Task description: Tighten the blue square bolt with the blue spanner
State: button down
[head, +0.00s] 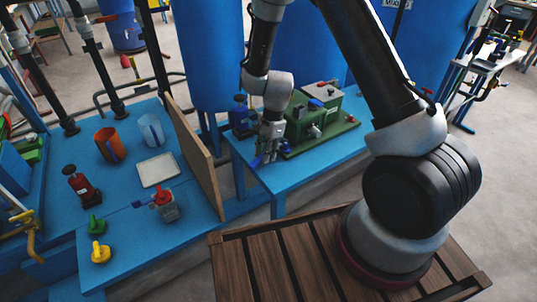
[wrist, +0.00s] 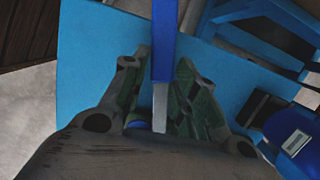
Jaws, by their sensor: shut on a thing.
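My gripper (head: 270,148) is low over the front left of the small blue table, beside the green machine. In the wrist view my gripper (wrist: 160,95) has its fingers on either side of a blue bar with a pale metal end, which looks like the blue spanner (wrist: 163,45). The bar runs from the top edge down between the fingers. Blue also shows at the fingertips in the head view, probably the same spanner (head: 258,161). A small rounded blue piece (wrist: 137,123) shows beside the metal end. I cannot make out the blue square bolt for certain.
The green machine (head: 336,133) stands right of my gripper, a blue bottle-like object (head: 240,113) behind left. A wooden board (head: 197,160) divides off the left bench (head: 120,245), which holds an orange mug (head: 109,145), a clear mug (head: 152,130) and a white tray (head: 157,170). Large blue tanks stand behind.

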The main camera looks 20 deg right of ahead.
jog(key=shift+w+f+m, duration=0.15)
jog(key=shift+m, duration=0.65)
jog(key=c, duration=1.3)
grip_release()
jog(key=shift+o, duration=1.3)
jog(key=shift+w+a, duration=0.1)
jog(key=shift+w+r, duration=0.1)
jog(key=shift+r, duration=0.15)
